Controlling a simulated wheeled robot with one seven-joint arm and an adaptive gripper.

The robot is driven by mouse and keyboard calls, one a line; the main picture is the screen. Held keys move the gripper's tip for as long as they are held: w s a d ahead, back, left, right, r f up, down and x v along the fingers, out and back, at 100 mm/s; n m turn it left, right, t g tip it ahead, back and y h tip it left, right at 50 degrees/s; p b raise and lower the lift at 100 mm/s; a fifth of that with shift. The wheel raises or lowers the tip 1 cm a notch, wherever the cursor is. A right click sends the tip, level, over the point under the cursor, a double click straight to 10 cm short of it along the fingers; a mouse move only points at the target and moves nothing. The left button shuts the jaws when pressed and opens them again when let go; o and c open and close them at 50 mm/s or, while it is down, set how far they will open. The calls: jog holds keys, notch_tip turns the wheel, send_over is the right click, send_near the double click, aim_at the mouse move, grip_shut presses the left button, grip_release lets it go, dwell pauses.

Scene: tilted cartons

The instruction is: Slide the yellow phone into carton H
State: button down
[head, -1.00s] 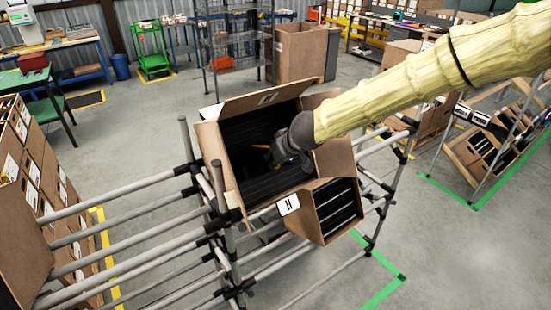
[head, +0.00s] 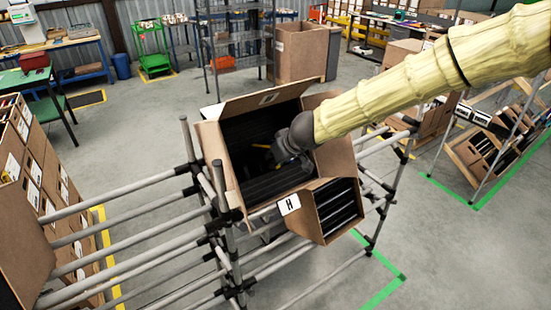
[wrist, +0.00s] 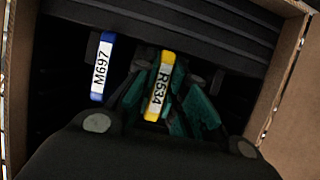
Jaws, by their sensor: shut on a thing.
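My gripper (wrist: 157,95) reaches into the carton and is shut on the yellow phone (wrist: 160,85), which bears the label R534. In the head view only a small yellow bit of the phone (head: 262,146) shows. A blue item labelled M697 (wrist: 102,66) stands to the left of the phone in the wrist view.
The carton wall (wrist: 285,95) is close on the right of the wrist view. The pipe rack (head: 130,232) extends to the left, with other labelled cartons (head: 30,165) at the far left. Grey floor is open behind the rack.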

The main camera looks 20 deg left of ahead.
jog(key=shift+w+a+f+p, duration=0.2)
jog(key=shift+w+a+p, duration=0.1)
jog(key=shift+p, duration=0.1)
dwell(0.6)
dwell(0.3)
jog(key=c, duration=1.4)
grip_release()
jog(key=shift+s+d+r, duration=0.7)
jog(key=shift+s+d, duration=0.15)
jog(key=shift+d, duration=0.2)
jog(key=shift+s+d+r, duration=0.7)
jog(key=shift+s+d, duration=0.1)
jog(key=shift+d, duration=0.3)
jog(key=shift+s+d+r, duration=0.7)
jog(key=shift+s+d, duration=0.15)
jog(key=shift+d, duration=0.2)
jog(key=shift+f, duration=0.1)
